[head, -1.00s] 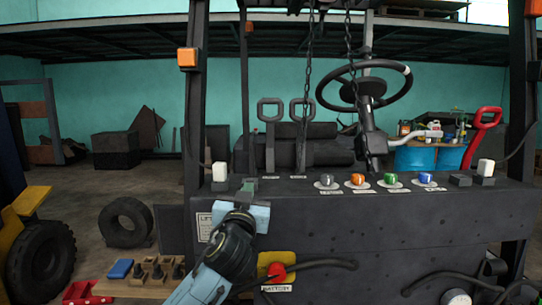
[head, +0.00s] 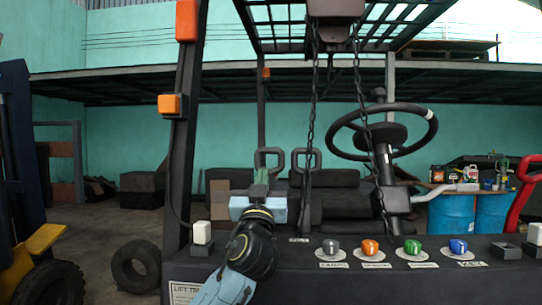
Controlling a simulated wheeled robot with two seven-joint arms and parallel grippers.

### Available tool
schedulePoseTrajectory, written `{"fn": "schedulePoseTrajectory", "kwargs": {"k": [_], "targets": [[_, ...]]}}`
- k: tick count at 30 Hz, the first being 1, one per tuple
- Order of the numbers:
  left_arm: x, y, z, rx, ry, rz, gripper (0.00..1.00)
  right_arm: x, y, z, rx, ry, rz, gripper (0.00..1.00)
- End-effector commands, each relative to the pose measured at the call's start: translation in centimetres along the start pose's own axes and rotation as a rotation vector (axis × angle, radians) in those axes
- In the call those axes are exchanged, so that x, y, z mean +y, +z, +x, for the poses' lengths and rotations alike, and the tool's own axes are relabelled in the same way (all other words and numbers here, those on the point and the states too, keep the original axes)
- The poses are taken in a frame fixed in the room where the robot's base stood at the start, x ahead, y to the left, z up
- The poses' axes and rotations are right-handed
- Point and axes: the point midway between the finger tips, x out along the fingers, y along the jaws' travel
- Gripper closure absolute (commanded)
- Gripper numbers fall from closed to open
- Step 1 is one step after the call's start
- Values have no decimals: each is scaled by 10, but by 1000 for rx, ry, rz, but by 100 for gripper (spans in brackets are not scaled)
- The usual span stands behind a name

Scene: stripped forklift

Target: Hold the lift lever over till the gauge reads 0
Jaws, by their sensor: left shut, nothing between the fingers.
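Two dark levers with loop-shaped grips stand behind the front panel: a left one (head: 269,155) and a right one (head: 307,155). Which of them is the lift lever I cannot read from here. My left gripper (head: 260,179) is shut and empty, its fingers pointing up and away. It appears just in front of the left lever and hides that lever's lower shaft; I cannot tell whether they touch. No gauge can be made out. My right gripper is not in view.
The dark panel (head: 390,285) carries grey, orange, green and blue knobs (head: 413,248) and a white-topped switch (head: 202,233). Hanging chains (head: 312,115), a mast post (head: 187,130) and the steering wheel (head: 381,134) stand around the levers. A red handle (head: 524,190) is at the right.

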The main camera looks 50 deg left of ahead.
Motion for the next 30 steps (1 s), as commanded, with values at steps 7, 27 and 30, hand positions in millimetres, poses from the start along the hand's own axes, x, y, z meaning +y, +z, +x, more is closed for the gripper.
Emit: {"fn": "schedulePoseTrajectory", "kwargs": {"k": [7,27,30], "targets": [[0,-2,17,0,1,3,100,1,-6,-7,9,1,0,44],[0,21,122,-3,-2,1,100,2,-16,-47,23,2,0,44],[0,26,126,-2,0,1,100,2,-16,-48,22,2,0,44]]}}
